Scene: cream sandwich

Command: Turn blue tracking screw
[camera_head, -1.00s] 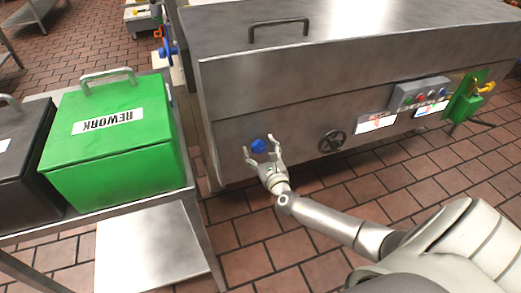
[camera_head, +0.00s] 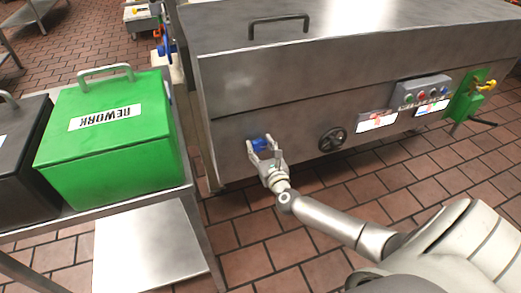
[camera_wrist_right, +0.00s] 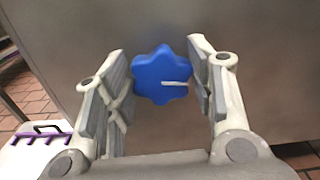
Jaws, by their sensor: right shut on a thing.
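The blue tracking screw (camera_head: 261,145) is a lobed knob on the front panel of the steel machine. In the right wrist view the knob (camera_wrist_right: 162,76) shows a pale line pointing right from its middle. My right gripper (camera_head: 264,150) is at the knob, with one finger on each side of it. In the right wrist view the gripper (camera_wrist_right: 160,88) is shut on the knob, its pads at the left and right edges. My left gripper is not in view.
A black handwheel (camera_head: 332,139) and a control box with buttons (camera_head: 424,93) are farther right on the machine. A green REWORK bin (camera_head: 110,135) stands on a steel table to the left. Tiled floor lies in front of the machine.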

